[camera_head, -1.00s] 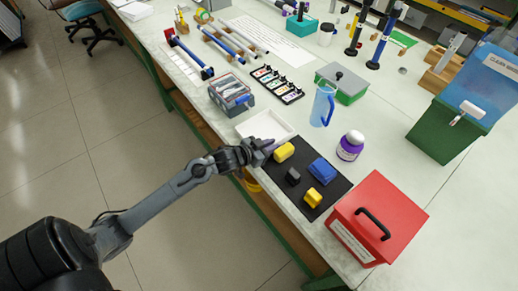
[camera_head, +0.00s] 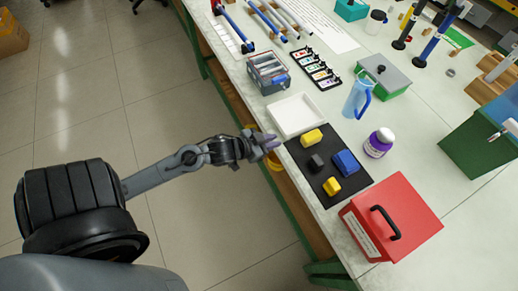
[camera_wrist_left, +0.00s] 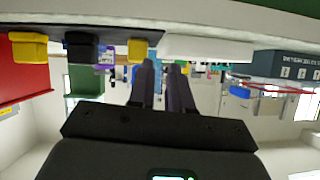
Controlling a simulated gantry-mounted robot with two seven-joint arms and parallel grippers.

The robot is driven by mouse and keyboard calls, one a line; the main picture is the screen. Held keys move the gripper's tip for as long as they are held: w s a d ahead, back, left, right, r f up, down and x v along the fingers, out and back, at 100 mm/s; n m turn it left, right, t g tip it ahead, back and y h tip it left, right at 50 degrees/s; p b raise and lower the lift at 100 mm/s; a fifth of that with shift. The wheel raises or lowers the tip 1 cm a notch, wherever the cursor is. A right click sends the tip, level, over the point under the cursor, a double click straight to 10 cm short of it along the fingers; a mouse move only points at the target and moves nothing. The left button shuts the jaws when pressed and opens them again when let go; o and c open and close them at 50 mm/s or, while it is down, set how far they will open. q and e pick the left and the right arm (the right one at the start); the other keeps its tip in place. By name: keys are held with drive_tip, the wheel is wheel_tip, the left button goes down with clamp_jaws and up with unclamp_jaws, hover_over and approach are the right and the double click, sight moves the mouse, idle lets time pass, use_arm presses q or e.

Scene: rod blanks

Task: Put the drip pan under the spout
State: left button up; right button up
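The drip pan appears to be the shallow white tray (camera_head: 296,115) lying flat at the table's near edge, left of the black mat. In the wrist view its white side (camera_wrist_left: 215,48) shows beyond my fingers. The white spout (camera_head: 505,130) is at the right edge of the head view, on the green stand (camera_head: 476,148), which is cut off by the frame. My left gripper (camera_head: 272,142) is just outside the table edge, by the tray's near corner and the mat, touching neither. Its fingers (camera_wrist_left: 164,70) are apart with nothing between them. My right gripper is not in view.
The black mat (camera_head: 307,176) holds yellow, black and blue blocks. A red box (camera_head: 415,205), a purple-labelled bottle (camera_head: 378,143), a blue jug (camera_head: 357,97) and a green-grey box (camera_head: 384,72) stand nearby. Bare tabletop lies between the bottle and the green stand.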

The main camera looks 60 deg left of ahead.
use_arm(q)
drive_tip(key=s+d+f+g, duration=0.3)
drive_tip(key=s+d+g, duration=0.5)
drive_tip(key=s+d, duration=0.5)
drive_tip(key=shift+s+f+g, duration=0.15)
drive_tip(key=shift+s+g, duration=0.25)
drive_tip(key=shift+s, duration=0.85)
